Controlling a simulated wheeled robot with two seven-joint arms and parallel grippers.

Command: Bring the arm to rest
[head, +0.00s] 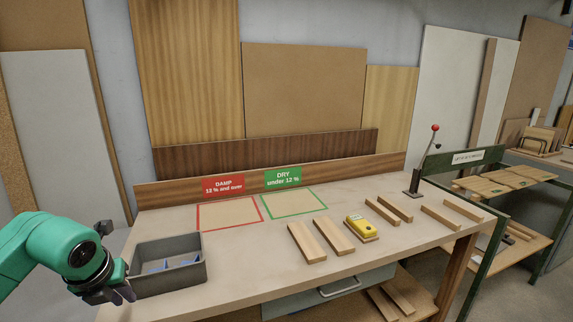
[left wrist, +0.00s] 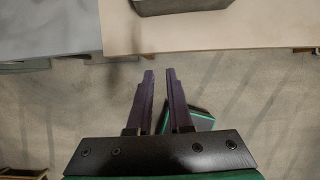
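My left arm (head: 50,248) is green and comes in from the left in the head view. My left gripper (head: 122,294) hangs at the front left corner of the bench, just in front of the grey bin (head: 168,278). In the left wrist view the left gripper (left wrist: 160,74) shows two dark fingers with a narrow empty gap between them, above the floor and just short of the bench edge (left wrist: 210,42). The bin's edge shows at the top there (left wrist: 175,5). My right gripper is not in view.
The bench (head: 235,268) carries a red-outlined square (head: 230,213), a green-outlined square (head: 296,204), several wood strips (head: 307,242), a yellow meter (head: 361,228) and a red-knobbed lever (head: 416,180). A green-framed rack (head: 486,247) stands at right. The bench's middle front is clear.

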